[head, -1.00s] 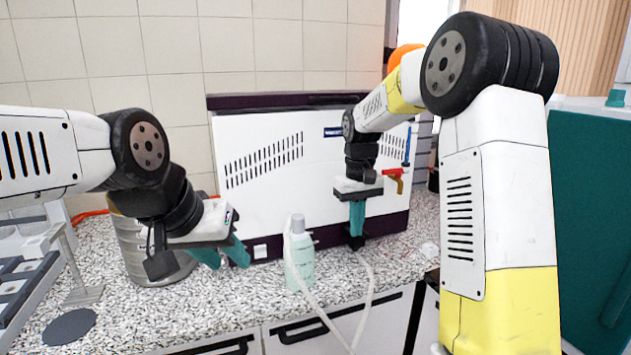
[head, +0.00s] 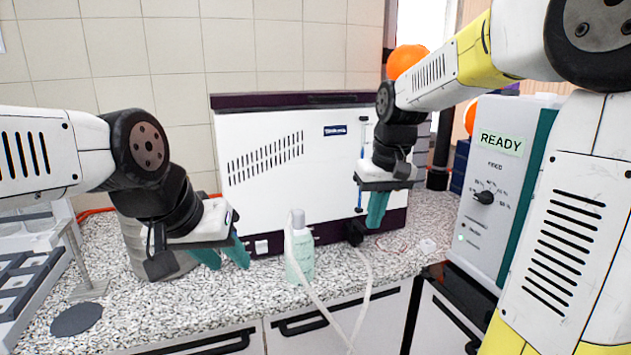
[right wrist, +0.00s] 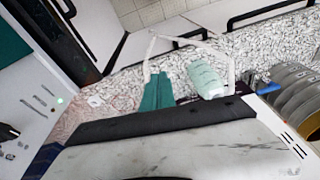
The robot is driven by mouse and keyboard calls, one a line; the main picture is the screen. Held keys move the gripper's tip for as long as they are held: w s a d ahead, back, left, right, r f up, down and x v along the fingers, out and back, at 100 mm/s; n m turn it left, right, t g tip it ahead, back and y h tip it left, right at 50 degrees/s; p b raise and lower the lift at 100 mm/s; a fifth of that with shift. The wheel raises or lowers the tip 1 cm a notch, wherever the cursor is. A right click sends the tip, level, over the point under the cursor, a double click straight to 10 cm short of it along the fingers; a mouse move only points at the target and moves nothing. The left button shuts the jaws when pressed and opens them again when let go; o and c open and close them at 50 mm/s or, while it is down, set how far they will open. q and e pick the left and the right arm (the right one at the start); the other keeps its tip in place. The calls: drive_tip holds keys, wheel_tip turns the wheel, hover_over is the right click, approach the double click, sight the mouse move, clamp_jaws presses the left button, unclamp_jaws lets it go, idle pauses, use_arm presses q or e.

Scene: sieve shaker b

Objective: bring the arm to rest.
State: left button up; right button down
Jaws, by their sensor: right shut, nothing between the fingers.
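My right arm reaches in from the right. Its gripper (head: 376,212) has its teal fingers together, pointing down with nothing between them, above the worktop in front of the white machine (head: 270,150). Its fingers (right wrist: 158,92) also show in the right wrist view, closed side by side near the pale green bottle (right wrist: 205,78). My left gripper (head: 222,256) is at the left with its teal fingers spread and empty. It hangs in front of a grey metal cylinder (head: 150,262), which it partly hides.
The pale green bottle (head: 300,255) with a white hose stands on the speckled worktop (head: 225,310) between the grippers. A box reading READY (head: 490,190), with a dial, stands at right, partly behind my right arm. A grey rack (head: 25,290) and dark disc (head: 77,319) are at left.

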drive_tip(key=s+d+r+m+t+y, duration=0.1)
drive_tip(key=s+t, duration=0.3)
drive_tip(key=s, duration=1.3)
drive_tip(key=shift+d+r+m, duration=0.2)
drive_tip(key=shift+d+m, duration=0.15)
drive_tip(key=shift+m, duration=0.25)
